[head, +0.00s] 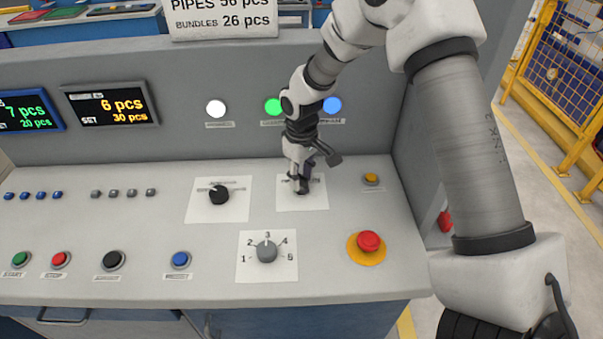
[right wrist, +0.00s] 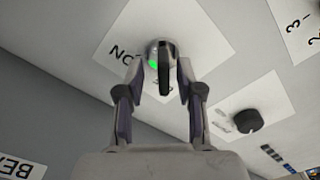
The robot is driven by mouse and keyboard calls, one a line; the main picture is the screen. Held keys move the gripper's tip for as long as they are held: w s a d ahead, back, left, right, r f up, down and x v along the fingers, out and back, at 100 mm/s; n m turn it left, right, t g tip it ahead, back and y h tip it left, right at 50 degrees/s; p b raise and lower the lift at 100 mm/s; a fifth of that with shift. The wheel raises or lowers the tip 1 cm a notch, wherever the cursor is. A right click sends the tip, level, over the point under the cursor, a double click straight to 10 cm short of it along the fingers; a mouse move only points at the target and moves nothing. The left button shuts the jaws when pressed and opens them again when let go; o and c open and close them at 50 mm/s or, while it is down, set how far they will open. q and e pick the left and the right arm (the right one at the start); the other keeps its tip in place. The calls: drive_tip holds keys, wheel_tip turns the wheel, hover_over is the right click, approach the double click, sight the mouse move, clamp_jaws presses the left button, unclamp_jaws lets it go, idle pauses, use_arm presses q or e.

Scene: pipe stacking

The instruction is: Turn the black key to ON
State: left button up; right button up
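The black key (right wrist: 163,72) stands on a round silver switch base on a white plate (right wrist: 207,28) in the right wrist view. A small green patch shows on the base, on the side of the ON label (right wrist: 125,53). The key's long bar runs down the picture, toward my gripper. My right gripper (right wrist: 160,75) is open, with one finger on each side of the key and gaps showing between. In the head view my right gripper (head: 303,183) is over the plate (head: 302,202) and hides most of the key. My left gripper is not in view.
A black knob (head: 219,195) on its own plate is to the left. A grey numbered dial (head: 267,251) is in front. A red emergency button (head: 369,241) and a small yellow button (head: 371,178) are to the right. The panel's back wall rises close behind.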

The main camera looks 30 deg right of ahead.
drive_tip(key=shift+s+a+r, duration=0.1)
drive_tip(key=shift+r, duration=0.05)
drive_tip(key=shift+s+a+r, duration=0.1)
drive_tip(key=shift+s, duration=0.05)
drive_tip(key=shift+c, duration=1.4)
clamp_jaws()
